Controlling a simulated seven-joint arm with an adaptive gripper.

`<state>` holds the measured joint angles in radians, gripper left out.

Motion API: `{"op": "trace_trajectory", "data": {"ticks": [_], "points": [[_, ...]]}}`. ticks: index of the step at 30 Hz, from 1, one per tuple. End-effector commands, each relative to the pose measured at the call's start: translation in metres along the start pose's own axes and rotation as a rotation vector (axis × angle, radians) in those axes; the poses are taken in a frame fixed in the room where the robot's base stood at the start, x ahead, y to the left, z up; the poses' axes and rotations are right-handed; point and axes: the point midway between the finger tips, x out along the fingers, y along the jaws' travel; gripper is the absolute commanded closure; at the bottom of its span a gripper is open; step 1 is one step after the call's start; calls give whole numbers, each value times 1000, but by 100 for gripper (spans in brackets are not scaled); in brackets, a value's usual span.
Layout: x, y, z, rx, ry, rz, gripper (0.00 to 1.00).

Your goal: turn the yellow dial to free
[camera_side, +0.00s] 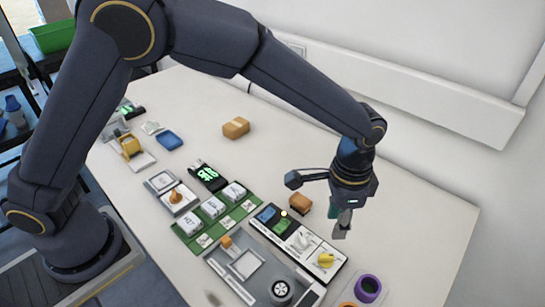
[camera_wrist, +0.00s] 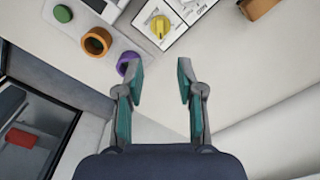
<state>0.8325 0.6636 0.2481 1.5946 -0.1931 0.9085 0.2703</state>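The yellow dial (camera_side: 325,260) sits on a white panel at the right end of a black-edged switch board in the side view. It also shows at the top of the wrist view (camera_wrist: 160,26), on its white plate with small dark lettering that I cannot read. My gripper (camera_side: 341,228) is above the table, behind and to the right of the board, apart from the dial. In the wrist view my gripper (camera_wrist: 160,72) has its two teal-backed fingers spread with nothing between them. The dial lies beyond the fingertips.
A white dial (camera_side: 301,241) and green and blue switches (camera_side: 276,221) share the board. A brown block (camera_side: 300,203) lies behind it. A purple ring (camera_side: 368,288) and an orange ring (camera_wrist: 96,41) lie close by. The table's right side is clear.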

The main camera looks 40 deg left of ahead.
Motion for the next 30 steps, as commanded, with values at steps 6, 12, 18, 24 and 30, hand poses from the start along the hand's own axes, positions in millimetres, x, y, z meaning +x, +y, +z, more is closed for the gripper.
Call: {"op": "trace_trajectory", "data": {"ticks": [6,12,18,24,30], "points": [[55,0,2,-1,-6,-1,62],[98,0,1,0,-4,-1,62],[124,0,0,0,0,0,62],[132,0,0,-1,1,0,62],[132,0,0,-1,1,0,62]]}}
